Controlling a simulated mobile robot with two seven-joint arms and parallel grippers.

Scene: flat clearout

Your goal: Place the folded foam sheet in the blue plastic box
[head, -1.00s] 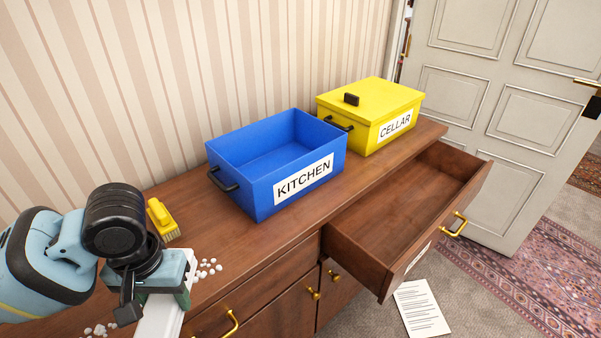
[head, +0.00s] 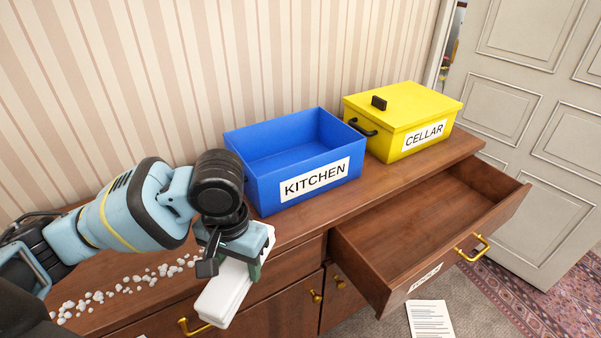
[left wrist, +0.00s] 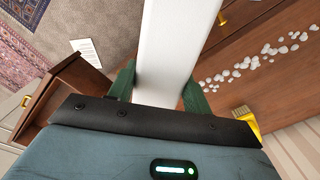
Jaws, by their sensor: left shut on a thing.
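The folded foam sheet (head: 222,292) is a white, long block. My left gripper (head: 243,262) is shut on it and holds it in front of the dresser's front edge, lower left of the blue box. In the left wrist view the white foam sheet (left wrist: 168,50) runs between the green fingers of my left gripper (left wrist: 165,88). The blue plastic box (head: 262,184), labelled KITCHEN, stands open on the dresser top. The part of its inside that shows is empty. My right gripper is not in view.
A lidded yellow box (head: 400,132), labelled CELLAR, stands right of the blue box. An open, empty drawer (head: 425,235) juts from the dresser. White crumbs (head: 125,285) lie on the dresser top (head: 100,262). A yellow brush (left wrist: 247,122) shows in the left wrist view. Paper (head: 428,318) lies on the floor.

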